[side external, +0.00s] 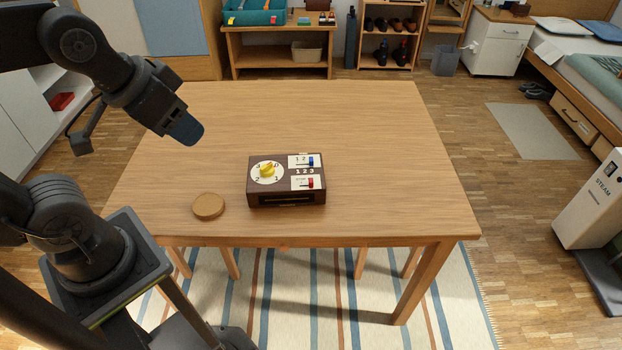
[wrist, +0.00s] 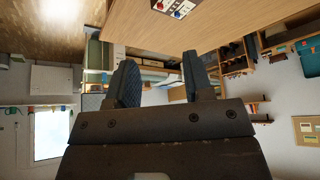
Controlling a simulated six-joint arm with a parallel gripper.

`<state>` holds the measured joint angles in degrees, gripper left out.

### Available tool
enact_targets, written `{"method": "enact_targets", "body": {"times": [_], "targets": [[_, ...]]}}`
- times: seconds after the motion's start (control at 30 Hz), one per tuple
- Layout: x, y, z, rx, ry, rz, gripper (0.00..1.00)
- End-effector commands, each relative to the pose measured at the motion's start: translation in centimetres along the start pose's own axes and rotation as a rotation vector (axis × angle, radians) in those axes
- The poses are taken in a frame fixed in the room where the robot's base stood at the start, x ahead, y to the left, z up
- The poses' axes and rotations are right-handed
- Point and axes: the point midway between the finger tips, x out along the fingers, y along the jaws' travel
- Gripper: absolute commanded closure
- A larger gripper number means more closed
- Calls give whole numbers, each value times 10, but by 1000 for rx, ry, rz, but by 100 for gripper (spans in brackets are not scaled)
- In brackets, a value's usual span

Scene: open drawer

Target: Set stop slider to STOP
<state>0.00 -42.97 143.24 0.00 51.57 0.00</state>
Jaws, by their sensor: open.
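A dark brown box (side external: 262,199) stands on the wooden table (side external: 350,115). Its top has a white dial with a yellow knob (side external: 267,170), a blue slider (side external: 311,161) on an upper white plate and a red slider (side external: 310,183) on a lower white plate. The lettering on the plates is too small to read surely. My gripper (side external: 187,130) is above the table's left part, up and left of the box, apart from it. In the wrist view my gripper (wrist: 158,85) is open and empty; part of the box (wrist: 172,5) shows at the top edge.
A round tan disc (side external: 208,206) lies on the table left of the box. The table is otherwise clear. Shelves (side external: 278,50) stand behind it, and a white STEAM unit (side external: 592,205) stands on the floor at the right.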

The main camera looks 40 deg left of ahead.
Motion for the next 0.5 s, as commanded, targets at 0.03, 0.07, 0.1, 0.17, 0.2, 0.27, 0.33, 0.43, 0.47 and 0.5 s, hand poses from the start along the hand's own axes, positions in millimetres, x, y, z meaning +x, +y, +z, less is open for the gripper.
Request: {"method": "enact_targets", "body": {"times": [0.03,0.07,0.1,0.17,0.2,0.27,0.33,0.43,0.47,0.5], "targets": [[0,0,0,0,0,0,53],[0,0,0,0,0,0,53],[0,0,0,0,0,0,53],[0,0,0,0,0,0,53],[0,0,-1,2,-2,0,53],[1,0,-5,12,-9,0,53],[4,0,-13,36,-29,1,53],[14,1,-34,96,-75,5,53],[18,1,-42,120,-92,8,53],[25,2,-53,152,-115,11,53]]}}
